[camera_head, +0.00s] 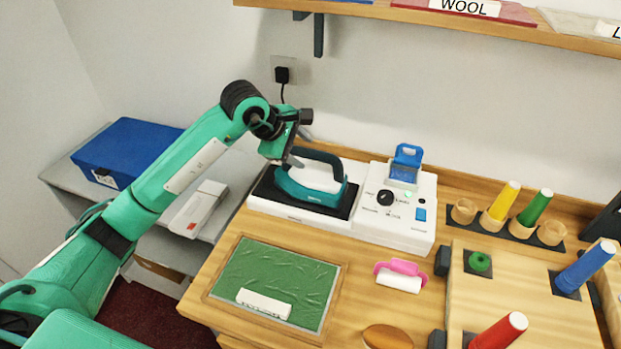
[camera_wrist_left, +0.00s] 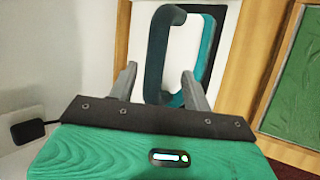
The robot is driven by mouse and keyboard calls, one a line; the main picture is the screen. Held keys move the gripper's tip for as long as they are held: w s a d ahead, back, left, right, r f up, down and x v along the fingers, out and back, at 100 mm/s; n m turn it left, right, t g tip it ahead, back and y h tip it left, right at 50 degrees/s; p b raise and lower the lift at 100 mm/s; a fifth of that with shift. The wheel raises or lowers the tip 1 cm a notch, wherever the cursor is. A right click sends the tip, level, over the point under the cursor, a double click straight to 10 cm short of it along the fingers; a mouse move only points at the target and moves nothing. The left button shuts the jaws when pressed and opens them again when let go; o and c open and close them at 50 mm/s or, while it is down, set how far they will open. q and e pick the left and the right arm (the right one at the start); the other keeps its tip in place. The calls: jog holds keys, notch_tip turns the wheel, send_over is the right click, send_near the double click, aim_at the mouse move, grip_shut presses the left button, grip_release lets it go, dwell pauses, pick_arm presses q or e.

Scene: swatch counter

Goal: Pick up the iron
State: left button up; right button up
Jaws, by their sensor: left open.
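The iron (camera_head: 312,185), teal and white with a dark looped handle, rests on the black pad of a white stand (camera_head: 300,215) at the back of the counter. My left gripper (camera_head: 293,160) is at the left end of the handle. In the left wrist view the two fingers of my left gripper (camera_wrist_left: 160,86) are open and apart. The near end of the iron's handle (camera_wrist_left: 156,60) shows just ahead of and between them. I cannot tell whether either finger touches the handle. My right gripper is not in view.
A white control box (camera_head: 397,215) with a black knob adjoins the stand on the right. A green mat (camera_head: 275,275) lies in front, with a white block (camera_head: 264,303) on it. A shelf (camera_head: 430,22) overhangs behind.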

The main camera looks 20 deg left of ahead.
aim_at(305, 151)
pick_arm(q)
jog(key=x, duration=0.2)
jog(key=p+x, duration=0.1)
jog(key=shift+w+a+f, duration=0.1)
jog(key=shift+w+f, duration=0.1)
jog(key=shift+w, duration=0.3)
jog(key=shift+w+f+p, duration=0.25)
jog(key=shift+f+p, duration=0.05)
jog(key=shift+f, duration=0.15)
grip_shut()
dwell(0.5)
jog(key=shift+r, duration=0.1)
